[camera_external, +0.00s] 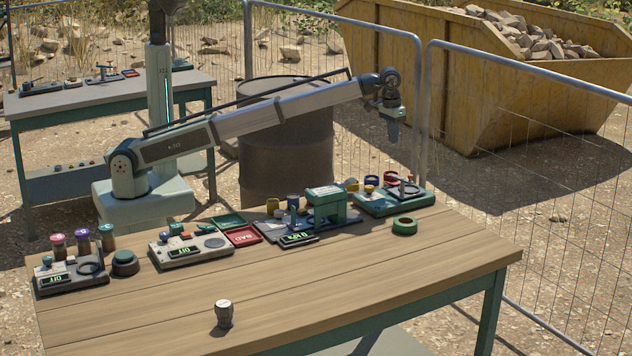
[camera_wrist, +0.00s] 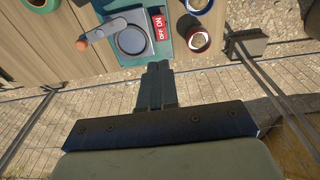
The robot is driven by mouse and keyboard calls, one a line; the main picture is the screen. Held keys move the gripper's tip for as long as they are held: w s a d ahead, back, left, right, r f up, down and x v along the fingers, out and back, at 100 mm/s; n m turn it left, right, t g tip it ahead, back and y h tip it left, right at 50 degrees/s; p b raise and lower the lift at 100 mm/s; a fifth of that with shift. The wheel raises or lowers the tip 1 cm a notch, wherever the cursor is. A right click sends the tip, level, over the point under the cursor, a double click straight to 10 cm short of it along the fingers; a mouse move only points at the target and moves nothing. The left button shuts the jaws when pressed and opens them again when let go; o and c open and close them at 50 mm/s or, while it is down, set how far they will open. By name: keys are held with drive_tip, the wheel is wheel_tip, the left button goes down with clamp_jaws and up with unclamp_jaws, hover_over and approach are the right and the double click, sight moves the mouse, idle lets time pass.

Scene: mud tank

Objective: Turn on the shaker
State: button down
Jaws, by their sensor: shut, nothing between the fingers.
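My gripper (camera_external: 392,135) is shut and empty, high above and beyond the right back of the table. Its closed fingers also show in the wrist view (camera_wrist: 156,85), pointing toward a teal device. I cannot tell for sure which device is the shaker. A pale device (camera_external: 70,274) at the left end has a ring and an OFF display. A second pale device (camera_external: 190,246) beside it has a round plate, small knobs and an OFF display. The teal device (camera_external: 394,200) at the back right has a round plate, an orange-tipped lever and a red label (camera_wrist: 160,27).
A teal press-like stand (camera_external: 326,205), green and red trays (camera_external: 243,236), several capped vials and a green ring (camera_external: 404,226) line the table's back. A small capped jar (camera_external: 224,314) stands near the front. The front table is mostly clear. Fence panels and a barrel (camera_external: 285,140) stand behind.

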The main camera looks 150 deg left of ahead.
drive_tip(key=f, duration=0.6)
drive_tip(key=a+f, duration=0.1)
drive_tip(key=f, duration=0.2)
drive_tip(key=shift+f, duration=0.2)
drive_tip(key=f, duration=0.1)
drive_tip(key=d+f, duration=0.1)
drive_tip(key=f, duration=0.1)
drive_tip(key=shift+s+d, duration=0.1)
drive_tip(key=shift+d+f, duration=0.25)
drive_tip(key=shift+f, duration=0.35)
